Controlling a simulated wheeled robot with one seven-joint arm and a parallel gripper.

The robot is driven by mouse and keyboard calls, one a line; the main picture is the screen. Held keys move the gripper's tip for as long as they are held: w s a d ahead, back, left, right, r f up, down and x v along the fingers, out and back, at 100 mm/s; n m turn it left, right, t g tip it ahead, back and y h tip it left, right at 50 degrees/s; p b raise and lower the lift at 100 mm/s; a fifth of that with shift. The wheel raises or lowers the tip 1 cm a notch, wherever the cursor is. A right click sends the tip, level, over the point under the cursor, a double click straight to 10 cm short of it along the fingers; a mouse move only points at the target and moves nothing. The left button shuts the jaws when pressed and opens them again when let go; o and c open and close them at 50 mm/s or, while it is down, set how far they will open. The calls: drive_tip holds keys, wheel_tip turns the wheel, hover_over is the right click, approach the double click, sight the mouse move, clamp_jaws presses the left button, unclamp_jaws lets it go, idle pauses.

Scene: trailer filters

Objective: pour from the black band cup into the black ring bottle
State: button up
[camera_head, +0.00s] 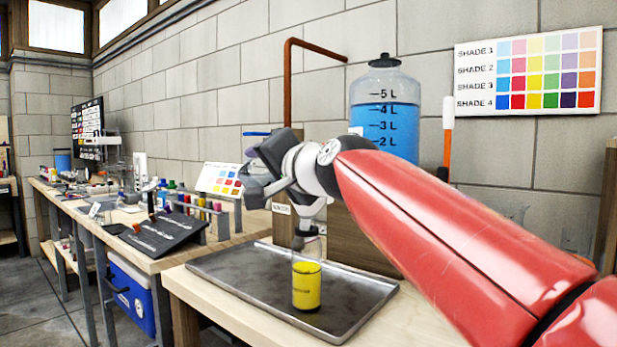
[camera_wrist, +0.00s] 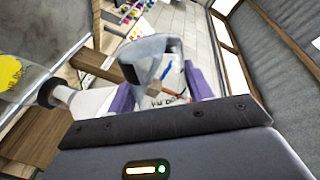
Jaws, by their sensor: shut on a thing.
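A clear bottle (camera_head: 306,285) with yellow liquid stands upright on the metal tray; its neck is just below my wrist, and a dark ring shows there. In the wrist view, yellow (camera_wrist: 10,74) shows at the left edge, apart from the cup. My gripper (camera_head: 254,142) is above and to the left of the bottle, turned on its side. In the wrist view, my gripper (camera_wrist: 160,88) is shut on a clear cup (camera_wrist: 152,50), between its purple fingers. The cup's band and contents cannot be made out clearly. The cup is mostly hidden in the head view.
The metal tray (camera_head: 222,270) lies on the near wooden table. A large blue-liquid jug (camera_head: 385,115) stands behind on a wooden block. A shade chart (camera_head: 528,72) hangs on the wall. A second bench at left holds a dark board (camera_head: 155,235) and several small coloured bottles.

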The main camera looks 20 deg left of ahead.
drive_tip(key=shift+r+m+p, duration=0.5)
drive_tip(key=shift+m+p, duration=0.35)
drive_tip(key=shift+p, duration=0.05)
drive_tip(key=shift+r+m+p, duration=0.5)
drive_tip(key=shift+m+p, duration=0.35)
drive_tip(key=shift+p, duration=0.05)
idle(3.5)
drive_tip(key=shift+w+d+r+m, duration=0.25)
drive_tip(key=shift+w+m, duration=0.1)
drive_tip(key=shift+m, duration=0.05)
idle(0.7)
